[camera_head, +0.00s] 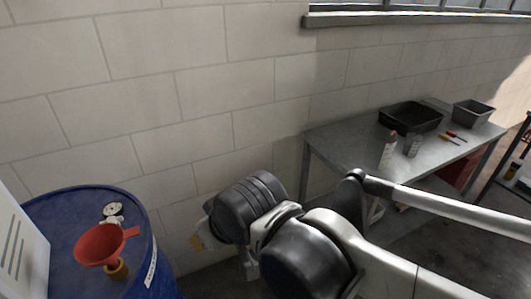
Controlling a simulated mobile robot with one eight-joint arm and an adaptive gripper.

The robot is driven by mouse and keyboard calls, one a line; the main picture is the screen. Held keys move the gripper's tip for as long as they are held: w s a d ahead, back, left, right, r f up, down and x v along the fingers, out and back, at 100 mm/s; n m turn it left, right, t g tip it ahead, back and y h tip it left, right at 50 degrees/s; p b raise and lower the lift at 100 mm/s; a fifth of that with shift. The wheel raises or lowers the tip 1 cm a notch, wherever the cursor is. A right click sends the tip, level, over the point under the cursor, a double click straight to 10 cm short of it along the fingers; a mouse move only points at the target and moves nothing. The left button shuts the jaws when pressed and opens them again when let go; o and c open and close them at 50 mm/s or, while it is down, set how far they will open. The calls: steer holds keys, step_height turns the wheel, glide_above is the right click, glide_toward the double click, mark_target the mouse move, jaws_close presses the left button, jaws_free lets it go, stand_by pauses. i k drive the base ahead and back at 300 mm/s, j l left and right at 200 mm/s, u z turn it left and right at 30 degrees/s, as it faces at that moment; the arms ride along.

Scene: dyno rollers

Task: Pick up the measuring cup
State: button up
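I cannot single out the measuring cup with certainty. A small grey, cup-like container (412,145) stands on the metal table (345,140) at the right, beside a white, upright carton or bottle (387,150). Their markings are too small to read. A red funnel-shaped vessel (100,246) sits on the blue drum (60,215) at the lower left. My arm's dark joints fill the lower middle, apart from the table and the drum. No gripper fingers show, so I cannot see whether anything is held.
A black tray (410,117) and a grey bin (473,112) stand at the table's back. Small red and yellow tools (452,135) lie in front of the bin. A block wall (150,90) runs behind. A white panel (20,245) stands at the left edge.

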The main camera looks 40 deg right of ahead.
mark_target(413, 141)
steer(key=z, duration=2.45)
steer(key=i+j+z, duration=0.1)
steer(key=j+z, duration=0.15)
steer(key=j, duration=0.15)
steer(key=i+j+z, duration=0.2)
steer(key=j, duration=0.2)
steer(key=i+j, duration=0.35)
